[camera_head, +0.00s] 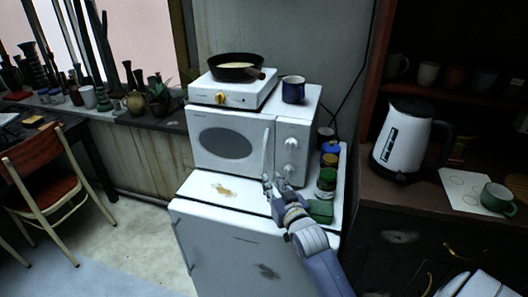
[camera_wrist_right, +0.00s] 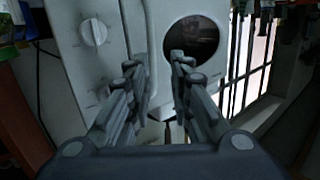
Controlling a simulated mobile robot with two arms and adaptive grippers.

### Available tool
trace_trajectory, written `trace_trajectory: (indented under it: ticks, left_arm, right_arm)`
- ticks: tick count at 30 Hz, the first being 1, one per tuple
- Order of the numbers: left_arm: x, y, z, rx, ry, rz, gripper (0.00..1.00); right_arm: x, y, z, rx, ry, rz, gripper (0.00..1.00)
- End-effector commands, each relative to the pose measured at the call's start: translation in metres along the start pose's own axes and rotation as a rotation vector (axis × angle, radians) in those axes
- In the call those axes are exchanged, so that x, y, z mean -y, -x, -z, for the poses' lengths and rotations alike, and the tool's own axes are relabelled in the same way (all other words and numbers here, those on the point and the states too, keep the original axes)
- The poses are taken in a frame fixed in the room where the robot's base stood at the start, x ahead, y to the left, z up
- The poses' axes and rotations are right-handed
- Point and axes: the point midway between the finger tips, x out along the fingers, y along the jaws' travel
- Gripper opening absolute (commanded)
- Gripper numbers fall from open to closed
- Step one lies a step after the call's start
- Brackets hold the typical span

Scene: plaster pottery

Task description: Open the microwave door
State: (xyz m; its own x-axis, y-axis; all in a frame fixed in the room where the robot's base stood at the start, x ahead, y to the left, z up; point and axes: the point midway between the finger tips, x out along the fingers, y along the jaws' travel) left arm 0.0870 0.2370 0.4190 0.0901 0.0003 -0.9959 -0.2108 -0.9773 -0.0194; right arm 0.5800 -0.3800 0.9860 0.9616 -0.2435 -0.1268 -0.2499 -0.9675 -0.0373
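The white microwave (camera_head: 233,122) stands on a white cabinet. Its door (camera_head: 215,165), with an oval dark window, looks shut. The pale vertical handle (camera_head: 266,155) is at the door's right edge, beside the knob panel (camera_head: 291,150). My right gripper (camera_head: 271,184) is in front of the microwave near the handle's lower end. In the right wrist view the gripper (camera_wrist_right: 154,78) is open, and the handle (camera_wrist_right: 151,35) shows between its fingers. I cannot tell whether a finger touches it. My left gripper is not in view.
A hot plate (camera_head: 235,92) with a black pan (camera_head: 238,68) and a dark blue mug (camera_head: 293,90) stand on the microwave. Jars (camera_head: 326,180) and a green block (camera_head: 320,211) are right of my gripper. The cabinet top (camera_head: 205,188) is clear at front left.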

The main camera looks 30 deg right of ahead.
Motion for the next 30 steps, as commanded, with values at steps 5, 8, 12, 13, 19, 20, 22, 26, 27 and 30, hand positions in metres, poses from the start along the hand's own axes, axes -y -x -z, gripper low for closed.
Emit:
trace_trajectory:
  ticks: [5,8,12,13,19,20,22,26,27,30]
  left_arm:
    - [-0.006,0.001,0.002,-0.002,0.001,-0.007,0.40]
    - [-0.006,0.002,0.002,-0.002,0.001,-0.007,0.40]
    - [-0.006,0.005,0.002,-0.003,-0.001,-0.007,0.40]
    - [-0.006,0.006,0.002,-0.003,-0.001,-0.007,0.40]
    - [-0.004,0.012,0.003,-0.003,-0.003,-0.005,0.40]
    - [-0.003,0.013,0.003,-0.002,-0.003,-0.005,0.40]
    - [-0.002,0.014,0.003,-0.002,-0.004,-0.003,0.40]
    - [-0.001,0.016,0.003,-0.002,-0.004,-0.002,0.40]
    - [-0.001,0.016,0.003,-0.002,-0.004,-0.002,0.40]
    - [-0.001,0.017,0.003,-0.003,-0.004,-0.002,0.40]
  right_arm:
    - [-0.015,-0.015,0.030,-0.116,-0.033,-0.020,0.20]
    - [-0.017,-0.020,0.035,-0.132,-0.036,-0.022,0.20]
    - [-0.017,-0.037,0.039,-0.132,-0.036,-0.021,0.20]
    - [-0.017,-0.042,0.040,-0.131,-0.035,-0.021,0.20]
    - [-0.018,-0.077,0.044,-0.131,-0.036,-0.021,0.20]
    - [-0.018,-0.082,0.044,-0.130,-0.036,-0.021,0.20]
    - [-0.018,-0.093,0.046,-0.129,-0.036,-0.022,0.20]
    - [-0.018,-0.108,0.046,-0.128,-0.036,-0.021,0.20]
    - [-0.018,-0.112,0.047,-0.128,-0.036,-0.021,0.20]
    - [-0.018,-0.118,0.048,-0.129,-0.036,-0.020,0.20]
